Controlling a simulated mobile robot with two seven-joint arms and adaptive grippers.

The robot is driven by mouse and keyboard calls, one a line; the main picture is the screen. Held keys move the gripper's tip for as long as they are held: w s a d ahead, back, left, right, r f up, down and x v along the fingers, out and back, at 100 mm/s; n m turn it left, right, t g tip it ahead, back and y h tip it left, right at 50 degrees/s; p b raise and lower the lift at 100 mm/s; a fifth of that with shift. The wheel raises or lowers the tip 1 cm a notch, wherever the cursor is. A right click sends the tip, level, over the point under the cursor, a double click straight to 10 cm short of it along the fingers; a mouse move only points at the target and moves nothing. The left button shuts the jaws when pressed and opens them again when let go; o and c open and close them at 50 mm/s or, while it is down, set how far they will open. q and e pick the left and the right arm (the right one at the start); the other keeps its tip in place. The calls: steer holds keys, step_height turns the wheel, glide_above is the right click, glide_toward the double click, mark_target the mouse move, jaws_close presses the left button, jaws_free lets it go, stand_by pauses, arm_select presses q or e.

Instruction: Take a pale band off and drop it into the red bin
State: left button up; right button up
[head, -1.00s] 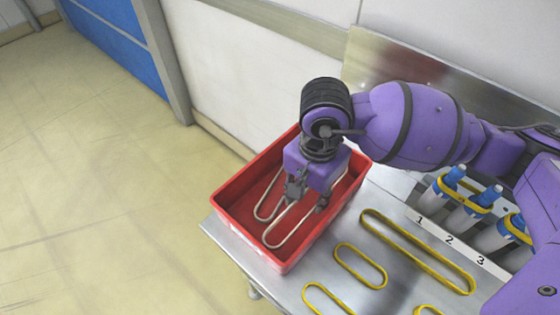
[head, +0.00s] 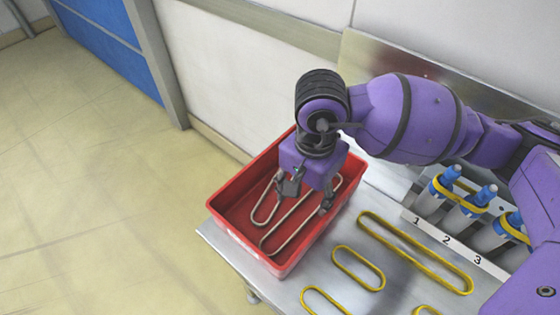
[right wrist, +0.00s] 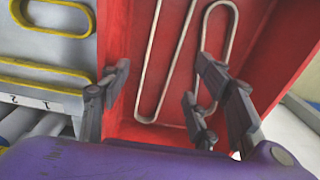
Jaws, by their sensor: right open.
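The red bin (head: 246,239) stands at the left end of the metal table. Two long pale bands lie inside it, a left one (head: 256,219) and a right one (head: 285,237). The right wrist view shows one band as a narrow loop (right wrist: 150,55) and the other as a rounded loop (right wrist: 235,25). My right gripper (head: 308,197) is over the bin, pointing down, fingers spread. In the right wrist view the open fingers (right wrist: 160,75) hold nothing between them. The gripper hides part of the bands in the head view. My left gripper is not in view.
A long yellow band (head: 415,252), a smaller one (head: 358,268) and others lie on the table (head: 300,275) right of the bin. A wall is behind; open floor is left.

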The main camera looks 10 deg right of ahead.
step_height(320, 180, up, 10)
stand_by(0.3)
